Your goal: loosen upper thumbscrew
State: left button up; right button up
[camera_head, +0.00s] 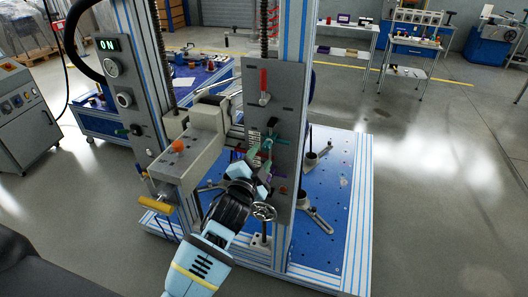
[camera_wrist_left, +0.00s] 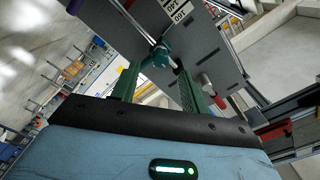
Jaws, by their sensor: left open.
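The upper thumbscrew is a teal knob (camera_wrist_left: 160,55) on the grey upright plate (camera_wrist_left: 215,45); in the head view a teal knob (camera_head: 267,143) shows on the plate's front. My left gripper (camera_wrist_left: 158,75) is open, with its two green fingers on either side of the teal knob in the wrist view. I cannot tell whether the fingers touch it. In the head view my left gripper (camera_head: 262,160) is close to the plate and partly hides the area around the knob. My right gripper is not in view.
A red handle (camera_head: 263,82) sits higher on the plate. A handwheel (camera_head: 264,211) is below my gripper. A grey control column (camera_head: 128,85) with a lit ON display stands to the left. The blue base plate (camera_head: 330,225) carries dark brackets.

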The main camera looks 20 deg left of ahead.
pick_arm(q)
jog(key=shift+s, duration=1.25)
jog(key=s+a+f+n+g, duration=0.1)
jog(key=s+f+n+g, duration=0.3)
jog(key=s+f, duration=1)
jog(key=s+a+f+n+g+h, duration=0.1)
jog(key=s+f+n+g, duration=0.3)
jog(key=s+f, duration=1)
jog(key=s+n, duration=0.1)
jog(key=s, duration=0.5)
jog(key=shift+s+f+g, duration=0.25)
jog(key=shift+s+g, duration=0.05)
